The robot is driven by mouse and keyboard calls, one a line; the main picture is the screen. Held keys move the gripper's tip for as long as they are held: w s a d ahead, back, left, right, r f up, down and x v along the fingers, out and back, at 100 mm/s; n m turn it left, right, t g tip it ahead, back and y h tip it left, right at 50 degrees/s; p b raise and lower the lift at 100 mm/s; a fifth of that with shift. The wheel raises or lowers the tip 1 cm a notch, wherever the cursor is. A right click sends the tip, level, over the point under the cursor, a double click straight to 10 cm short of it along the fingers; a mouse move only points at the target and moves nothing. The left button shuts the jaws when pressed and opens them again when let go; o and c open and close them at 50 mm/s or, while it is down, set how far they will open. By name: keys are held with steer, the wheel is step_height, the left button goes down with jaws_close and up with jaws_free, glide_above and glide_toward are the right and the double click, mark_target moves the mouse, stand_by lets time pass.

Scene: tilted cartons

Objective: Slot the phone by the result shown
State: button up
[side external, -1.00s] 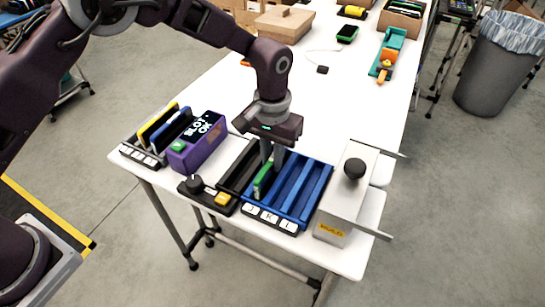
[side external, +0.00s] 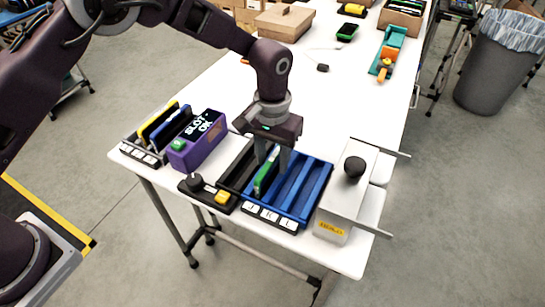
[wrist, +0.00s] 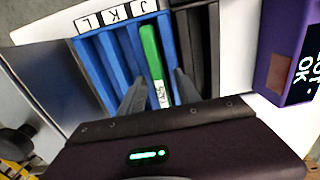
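The green phone (side external: 265,178) stands on edge in the J slot of the blue rack (side external: 318,184). In the wrist view, the phone (wrist: 150,52) lies in line with the J label, and a white label shows on its near end. My gripper (side external: 272,162) is above the rack. Its fingers (wrist: 159,88) are spread, one on each side of the phone, with gaps between. The purple box (side external: 197,146) left of the rack has a screen reading "SLOT OK". It also shows at the right of the wrist view (wrist: 278,58).
A black rack (side external: 234,172) adjoins the blue rack on the left. A black box with a knob and yellow button (side external: 207,198) is in front of it. A grey metal box with a black knob (side external: 350,190) stands close on the right.

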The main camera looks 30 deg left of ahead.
step_height(320, 180, up, 14)
stand_by(1.1)
steer(key=shift+r, duration=0.1)
steer(key=s+a+r+t, duration=0.2)
steer(key=s+a+r, duration=0.7)
steer(key=a+r, duration=0.25)
steer(key=s+a+f+t, duration=0.1)
steer(key=s+a, duration=0.3)
steer(key=s, duration=0.5)
steer(key=s+a+f+t, duration=0.1)
steer(key=s+a, duration=0.3)
steer(key=s, duration=0.6)
steer(key=shift+s+f+t, duration=0.15)
steer(key=shift+s+t, duration=0.05)
steer(key=shift+t, duration=0.6)
